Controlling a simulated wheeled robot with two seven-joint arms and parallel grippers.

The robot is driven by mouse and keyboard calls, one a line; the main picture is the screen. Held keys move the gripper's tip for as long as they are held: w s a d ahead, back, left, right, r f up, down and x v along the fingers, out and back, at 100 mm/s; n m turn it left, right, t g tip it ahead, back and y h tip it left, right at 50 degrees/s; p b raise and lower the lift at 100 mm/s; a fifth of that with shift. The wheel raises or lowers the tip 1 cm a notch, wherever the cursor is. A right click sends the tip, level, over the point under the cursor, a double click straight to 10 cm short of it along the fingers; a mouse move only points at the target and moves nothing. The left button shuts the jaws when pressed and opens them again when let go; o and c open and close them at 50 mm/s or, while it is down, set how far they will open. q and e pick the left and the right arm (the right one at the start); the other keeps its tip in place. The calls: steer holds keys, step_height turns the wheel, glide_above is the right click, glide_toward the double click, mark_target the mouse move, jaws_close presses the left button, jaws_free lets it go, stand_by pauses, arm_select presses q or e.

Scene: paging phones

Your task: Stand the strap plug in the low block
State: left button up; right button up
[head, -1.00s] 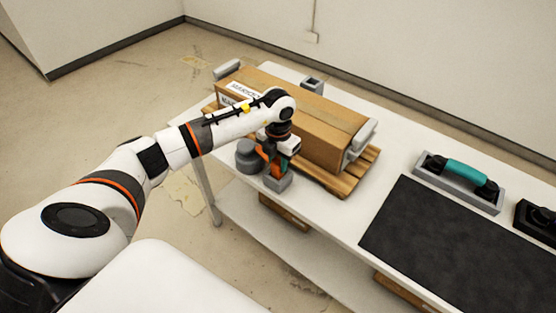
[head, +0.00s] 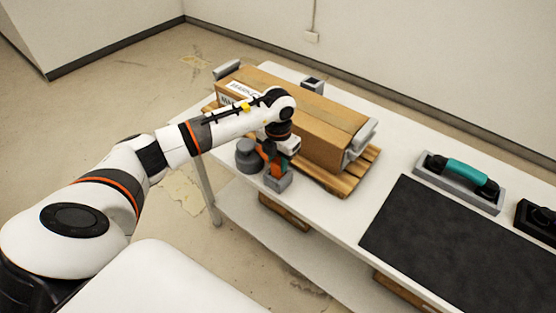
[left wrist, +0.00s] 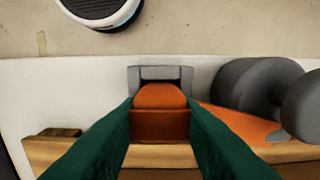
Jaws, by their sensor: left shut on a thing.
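The strap plug (left wrist: 160,97) is an orange piece between the two green fingers of my left gripper (left wrist: 160,105) in the left wrist view. My left gripper (head: 276,168) is shut on it, pointing down at the table's near edge in the head view. The low block (head: 279,182) is a small grey block directly under the fingers. In the left wrist view the grey rim of the low block (left wrist: 160,72) shows just beyond the plug. How deep the plug sits in the block is hidden. My right gripper is not in view.
A grey rounded object (head: 246,156) stands close left of the gripper. A long cardboard box (head: 310,122) lies on a wooden pallet (head: 352,182) behind it. Another grey block (head: 313,86) stands behind the box. A black mat (head: 460,245) and a teal-handled tool (head: 466,172) lie to the right.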

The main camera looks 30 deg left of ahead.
mark_target(278, 162)
arm_select(q)
steer(key=shift+f+b, duration=0.45)
steer(key=shift+f, duration=0.1)
steer(key=o, duration=0.7)
step_height(278, 162, up, 11)
steer(key=p, duration=0.7)
stand_by(0.6)
